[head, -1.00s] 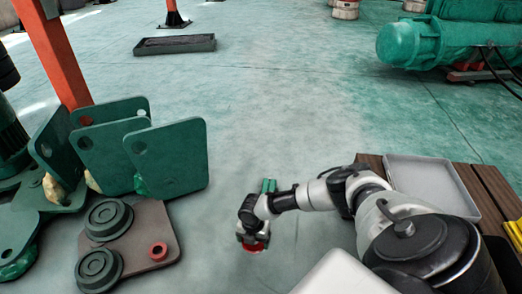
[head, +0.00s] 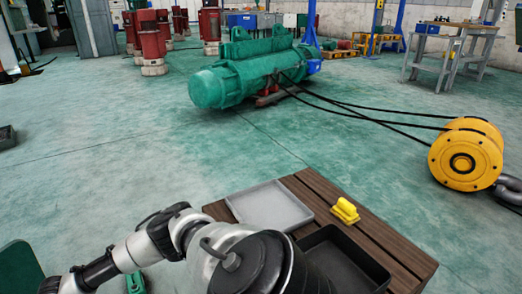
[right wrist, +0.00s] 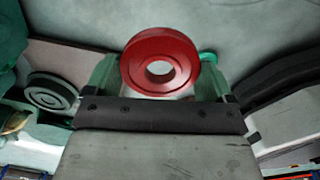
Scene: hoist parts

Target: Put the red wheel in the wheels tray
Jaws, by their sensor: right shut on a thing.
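The red wheel (right wrist: 135,68) is a ring with a round centre hole, in the right wrist view. My right gripper (right wrist: 158,78) is shut on it, with a green finger on each side. In the head view my right arm reaches to the lower left and its fingers and the wheel are out of the picture. A light grey shallow tray (head: 268,190) and a deeper black tray (head: 372,268) sit on a brown slatted table; both look empty where visible. I cannot tell which is the wheels tray. My left gripper is not in view.
A dark round wheel (right wrist: 50,91) lies on a brownish plate at left in the wrist view. A green hoist motor (head: 250,75) and yellow drum (head: 462,158) stand beyond open floor.

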